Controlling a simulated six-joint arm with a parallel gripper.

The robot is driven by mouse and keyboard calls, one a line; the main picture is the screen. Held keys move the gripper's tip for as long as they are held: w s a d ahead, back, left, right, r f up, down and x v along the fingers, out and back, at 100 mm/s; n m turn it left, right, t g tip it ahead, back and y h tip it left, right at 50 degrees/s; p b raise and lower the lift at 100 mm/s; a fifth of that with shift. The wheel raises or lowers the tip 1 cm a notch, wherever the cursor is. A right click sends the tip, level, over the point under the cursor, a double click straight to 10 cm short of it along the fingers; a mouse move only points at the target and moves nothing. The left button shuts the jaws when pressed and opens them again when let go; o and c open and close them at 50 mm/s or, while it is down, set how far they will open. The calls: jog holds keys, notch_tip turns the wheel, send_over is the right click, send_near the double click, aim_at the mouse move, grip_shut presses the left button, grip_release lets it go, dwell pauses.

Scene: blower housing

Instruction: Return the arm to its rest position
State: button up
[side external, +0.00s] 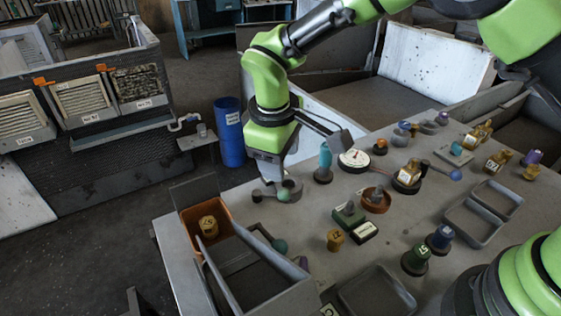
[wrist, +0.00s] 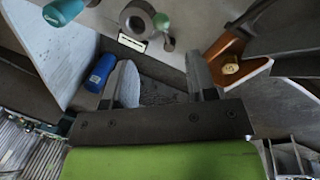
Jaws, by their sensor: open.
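My green arm reaches down over the left end of the grey workbench (side external: 300,235). My gripper (side external: 277,190) points down near the bench's far left edge in the side view. In the wrist view my gripper (wrist: 162,82) has its two fingers apart, with nothing between them. A grey ring-shaped part (wrist: 137,18) and a green ball-like knob (wrist: 161,20) lie beyond the fingers. In the side view the grey part (side external: 288,190) is at the gripper's tip, partly hidden; I cannot tell whether they touch.
An orange bin (side external: 187,216) holding a brass part (side external: 209,226) stands at the bench's left end. A teal-topped part (side external: 325,160) and a white-faced gauge (side external: 353,159) stand right of the gripper. Several parts and trays cover the bench. A blue barrel (side external: 229,135) stands on the floor behind.

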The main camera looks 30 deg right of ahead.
jog(key=s+d+r+m+t+y, duration=0.1)
jog(key=s+d+r+m, duration=0.25)
jog(key=r, duration=0.45)
jog(key=s+d+r+m+t+y, duration=0.1)
jog(key=s+d+r+m, duration=0.15)
jog(key=d+r, duration=0.35)
jog(key=s+d+r+m+t+y, duration=0.1)
jog(key=s+d+r+m+t, duration=0.1)
jog(key=s, duration=0.6)
jog(key=s+d+r+m+t, duration=0.1)
jog(key=s+r+m+t, duration=0.1)
jog(key=s, duration=0.6)
jog(key=shift+d+r+m+y, duration=0.2)
jog(key=shift+d+m+y, duration=0.2)
jog(key=shift+m, duration=0.1)
